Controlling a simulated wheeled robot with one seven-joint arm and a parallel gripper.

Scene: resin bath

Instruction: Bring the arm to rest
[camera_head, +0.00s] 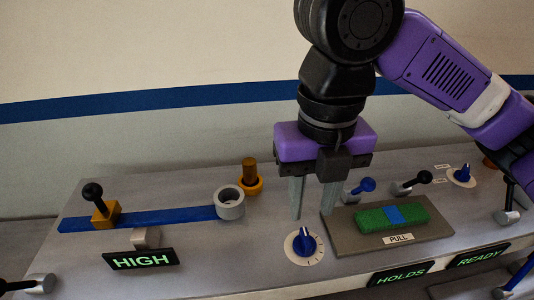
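My gripper (312,212) points down over the grey console (190,262), between a grey ring at its left and a green block at its right. Its two grey fingers are apart with nothing between them, so it is open. The fingertips are close to the console top, behind a blue dial (304,244); I cannot tell whether they touch. My purple arm comes in from the right edge and bends down to the gripper, hiding part of the wall and the console's back.
A green block with a blue band (393,217) lies on a brown plate (345,241) marked PULL. The grey ring (229,204) and an orange peg (250,174) stand left. A black-knobbed lever (95,195) is farther left. Small levers (412,183) stand behind the plate. Signs read HIGH (141,260), HOLDS and READY.

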